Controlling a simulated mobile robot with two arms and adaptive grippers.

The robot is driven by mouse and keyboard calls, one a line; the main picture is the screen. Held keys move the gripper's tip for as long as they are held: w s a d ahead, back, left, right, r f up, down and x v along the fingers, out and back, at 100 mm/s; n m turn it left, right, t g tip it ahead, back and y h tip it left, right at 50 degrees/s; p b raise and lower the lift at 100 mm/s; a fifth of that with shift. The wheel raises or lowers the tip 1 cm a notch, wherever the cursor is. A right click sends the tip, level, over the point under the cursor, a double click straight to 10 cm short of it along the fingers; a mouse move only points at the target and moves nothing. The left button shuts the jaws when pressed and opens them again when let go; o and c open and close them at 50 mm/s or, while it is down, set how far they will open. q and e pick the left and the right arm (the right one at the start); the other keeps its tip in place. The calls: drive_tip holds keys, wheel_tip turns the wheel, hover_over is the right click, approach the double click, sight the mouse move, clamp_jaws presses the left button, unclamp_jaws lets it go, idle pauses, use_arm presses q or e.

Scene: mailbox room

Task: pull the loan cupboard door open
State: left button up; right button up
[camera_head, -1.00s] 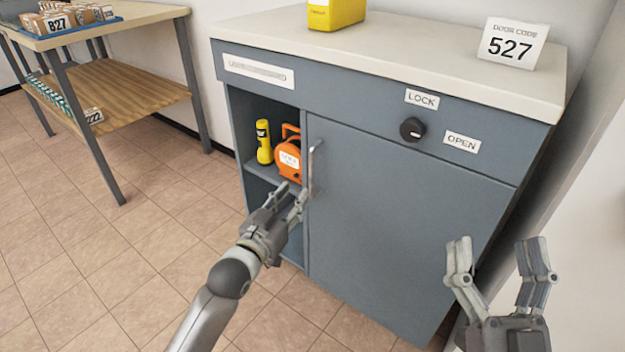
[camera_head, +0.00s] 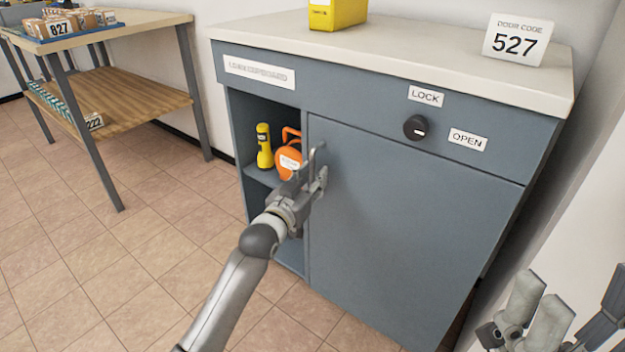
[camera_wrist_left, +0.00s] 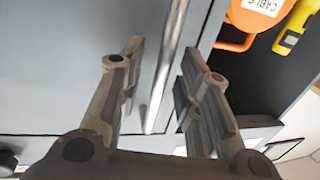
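The loan cupboard (camera_head: 262,72) is blue-grey with a pale top. Its door (camera_head: 400,220) looks shut, with a vertical metal handle (camera_head: 313,156) near its left edge. My left gripper (camera_head: 316,172) is at the handle and partly hides it in the head view. In the left wrist view the handle (camera_wrist_left: 165,65) runs between the two open fingers, with gaps visible on both sides. The dark knob (camera_head: 416,127) sits between the LOCK and OPEN labels, its white mark towards OPEN (camera_head: 468,139). My right gripper (camera_head: 574,292) is open and empty at the lower right.
An open shelf bay left of the door holds a yellow torch (camera_head: 264,146) and an orange cable reel (camera_head: 289,158). A yellow box (camera_head: 337,14) and a door code sign (camera_head: 517,40) stand on top. A parcel table (camera_head: 110,100) is at left. Tiled floor is clear before the cupboard.

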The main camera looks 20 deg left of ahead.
use_arm(q)
drive_tip(key=shift+w, duration=0.25)
clamp_jaws()
idle(0.3)
